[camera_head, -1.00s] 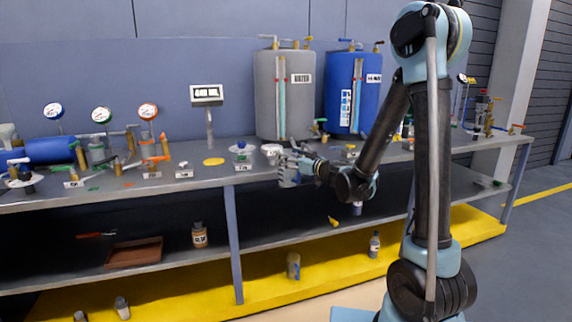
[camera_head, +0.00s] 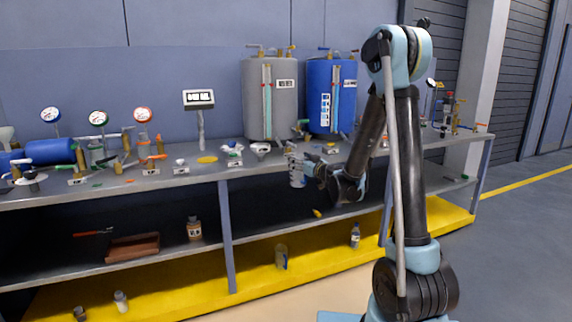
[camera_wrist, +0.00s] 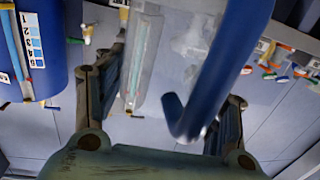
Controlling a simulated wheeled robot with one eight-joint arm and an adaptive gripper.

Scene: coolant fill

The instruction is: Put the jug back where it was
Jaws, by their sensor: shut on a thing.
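The jug is a clear see-through vessel. In the head view the jug (camera_head: 297,176) is held upright in front of the bench's front edge, just left of my gripper (camera_head: 310,172). In the wrist view the jug (camera_wrist: 180,50) fills the space between the two fingers of my gripper (camera_wrist: 168,95), with a thick blue handle-like bar (camera_wrist: 232,62) running down its right side. My gripper is shut on the jug. The exact finger contact is partly hidden.
A grey tank (camera_head: 257,105) and a blue tank (camera_head: 322,95) stand on the bench (camera_head: 130,184). Funnels (camera_head: 260,149), small labels and a yellow disc (camera_head: 207,160) lie near the edge. A display (camera_head: 198,99) stands left. The lower shelf holds a bottle (camera_head: 194,228) and a brown tray (camera_head: 133,247).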

